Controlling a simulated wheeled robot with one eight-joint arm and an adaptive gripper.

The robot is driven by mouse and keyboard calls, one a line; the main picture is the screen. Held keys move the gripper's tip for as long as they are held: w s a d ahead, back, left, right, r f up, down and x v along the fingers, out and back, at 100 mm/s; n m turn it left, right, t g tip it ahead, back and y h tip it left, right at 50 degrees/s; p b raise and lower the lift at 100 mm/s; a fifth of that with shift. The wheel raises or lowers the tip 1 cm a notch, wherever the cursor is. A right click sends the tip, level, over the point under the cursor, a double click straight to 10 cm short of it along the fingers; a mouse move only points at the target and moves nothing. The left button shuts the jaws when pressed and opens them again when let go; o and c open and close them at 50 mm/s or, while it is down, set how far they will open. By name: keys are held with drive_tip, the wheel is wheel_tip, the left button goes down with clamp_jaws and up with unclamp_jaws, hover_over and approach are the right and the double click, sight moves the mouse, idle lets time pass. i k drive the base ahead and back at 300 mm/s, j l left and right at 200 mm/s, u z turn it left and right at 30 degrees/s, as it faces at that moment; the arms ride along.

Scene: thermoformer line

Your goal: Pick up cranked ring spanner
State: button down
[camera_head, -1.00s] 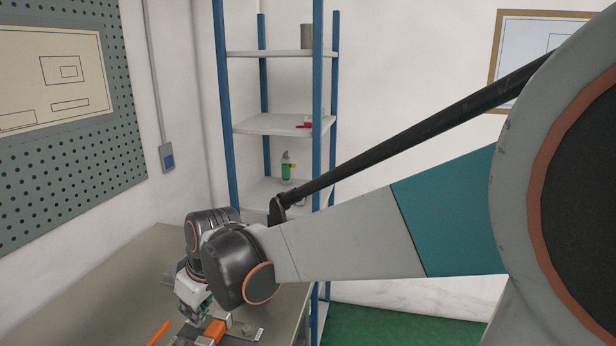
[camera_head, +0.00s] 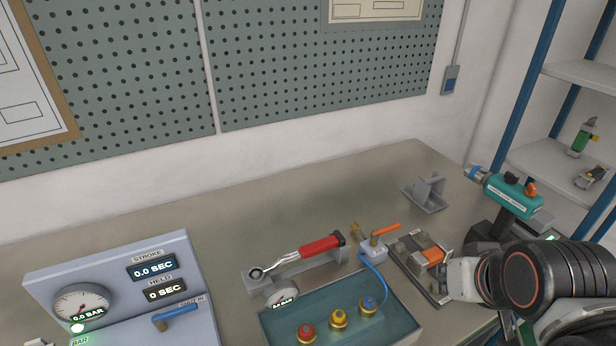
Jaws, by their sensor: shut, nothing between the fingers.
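A spanner-like tool with a red grip and a bright metal ring-shaped head (camera_head: 321,245) lies along a grey holder on the bench, in the middle of the head view. My gripper (camera_head: 446,282) is at the lower right, beside a fixture with an orange block. It is well to the right of the tool and not touching it. Its fingertips are small and partly hidden; it is shut and holds nothing.
A gauge panel (camera_head: 120,285) stands at the left. A glass-topped box (camera_head: 345,312) with coloured knobs is in front of the holder. A valve with an orange lever (camera_head: 375,245) and the orange-block fixture (camera_head: 410,250) lie between tool and gripper.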

sight(305, 252)
drive_tip(key=u, duration=1.2)
drive_tip(key=z, duration=0.45)
